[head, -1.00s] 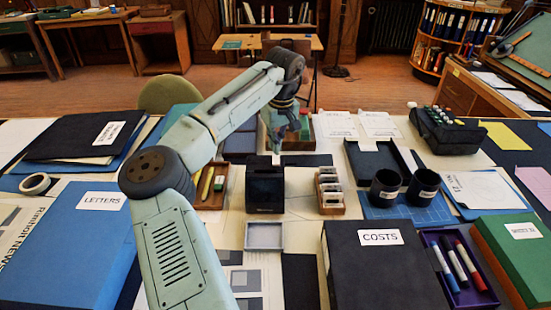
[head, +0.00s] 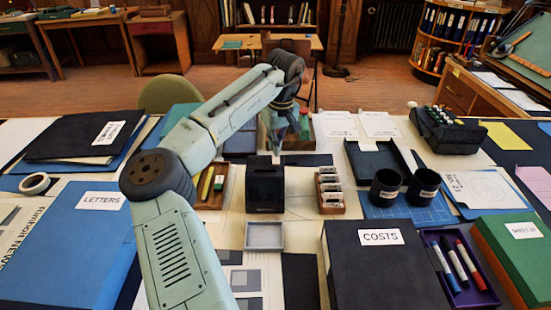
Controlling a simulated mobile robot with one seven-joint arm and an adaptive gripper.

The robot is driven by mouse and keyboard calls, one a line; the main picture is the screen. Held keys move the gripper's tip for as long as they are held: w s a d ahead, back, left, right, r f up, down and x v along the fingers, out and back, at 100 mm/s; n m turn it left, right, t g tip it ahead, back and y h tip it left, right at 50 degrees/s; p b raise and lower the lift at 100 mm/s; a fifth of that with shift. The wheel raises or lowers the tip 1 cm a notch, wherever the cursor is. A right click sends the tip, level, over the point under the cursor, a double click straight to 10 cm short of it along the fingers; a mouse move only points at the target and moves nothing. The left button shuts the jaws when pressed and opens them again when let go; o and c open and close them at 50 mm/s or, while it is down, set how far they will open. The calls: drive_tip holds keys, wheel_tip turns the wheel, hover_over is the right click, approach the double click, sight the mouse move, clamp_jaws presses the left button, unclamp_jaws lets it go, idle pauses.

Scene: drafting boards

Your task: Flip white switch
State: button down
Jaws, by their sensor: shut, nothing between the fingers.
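A small dark box (head: 265,188) stands upright near the middle of the desk. A tiny pale bit (head: 276,160) shows at its top edge; it may be the white switch, but it is too small to tell. My gripper (head: 275,146) points down just above and behind the top of the box, in front of the pale bit's upper surroundings. Its fingers look closed together with nothing held. Whether the fingertips touch the box or the pale bit cannot be told from this view.
A wooden holder with small labelled blocks (head: 331,191) stands right of the box, and a pen tray (head: 212,190) left. A small grey tray (head: 264,236) lies in front. Two black cups (head: 386,188) stand farther right. A COSTS box (head: 379,270) fills the front right.

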drive_tip(key=shift+f+b, duration=0.3)
drive_tip(key=shift+f, duration=0.5)
drive_tip(key=shift+s, duration=0.1)
wheel_tip(320, 180, up, 3)
drive_tip(key=shift+f+p, duration=0.15)
drive_tip(key=shift+p, duration=1)
drive_tip(key=shift+r, duration=2.15)
